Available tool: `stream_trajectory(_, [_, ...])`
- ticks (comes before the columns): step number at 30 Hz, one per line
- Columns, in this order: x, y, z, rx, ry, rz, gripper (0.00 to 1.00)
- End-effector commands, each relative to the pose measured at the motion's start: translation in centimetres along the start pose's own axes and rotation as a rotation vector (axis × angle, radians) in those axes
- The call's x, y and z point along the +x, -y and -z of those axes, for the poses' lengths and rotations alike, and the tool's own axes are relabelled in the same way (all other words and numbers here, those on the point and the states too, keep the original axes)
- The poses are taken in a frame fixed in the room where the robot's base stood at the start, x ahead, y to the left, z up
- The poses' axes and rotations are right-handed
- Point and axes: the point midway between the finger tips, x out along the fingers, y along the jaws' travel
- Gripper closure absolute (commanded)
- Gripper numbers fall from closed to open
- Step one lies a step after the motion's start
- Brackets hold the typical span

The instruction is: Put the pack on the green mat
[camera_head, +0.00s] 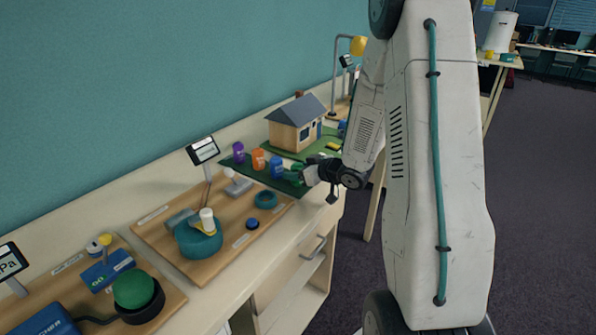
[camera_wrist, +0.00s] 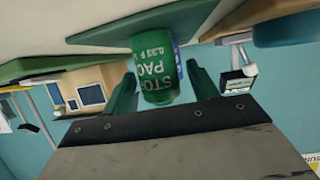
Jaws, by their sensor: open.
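The green pack (camera_wrist: 156,68) is a small cylinder with white lettering, partly cut off, including "0.33 F". In the wrist view, which looks upside down, it sits between the two green fingers of my gripper (camera_wrist: 163,84). The fingers are apart, with a gap visible on each side of it. In the head view my gripper (camera_head: 306,176) is at the right end of a dark green mat (camera_head: 247,174), and the green pack is largely hidden by it. The mat also shows in the wrist view (camera_wrist: 100,37). Whether the pack touches it is unclear.
Purple (camera_head: 238,152), orange (camera_head: 258,159) and blue (camera_head: 276,167) cylinders stand in a row on the dark green mat. A model house (camera_head: 296,125) on a lighter green base is behind. A wooden board (camera_head: 160,232) with a teal round device (camera_head: 198,240) is nearer.

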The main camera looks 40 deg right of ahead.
Motion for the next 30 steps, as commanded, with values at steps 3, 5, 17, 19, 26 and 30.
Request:
stream_trajectory(3, [-0.5,0.0,0.3,0.000,0.000,-0.001,0.41])
stream_trajectory(5, [-1.2,-0.1,0.3,0.001,-0.001,-0.003,0.41])
stream_trajectory(17, [-9.5,-0.1,0.4,-0.001,-0.002,-0.004,0.41])
stream_trajectory(19, [-10.5,-0.1,0.3,0.000,-0.001,-0.004,0.41])
stream_trajectory(26, [-12.0,-0.1,0.8,-0.018,0.019,-0.027,0.41])
stream_trajectory(30, [-11.8,-0.6,3.1,-0.086,0.121,-0.163,0.41])
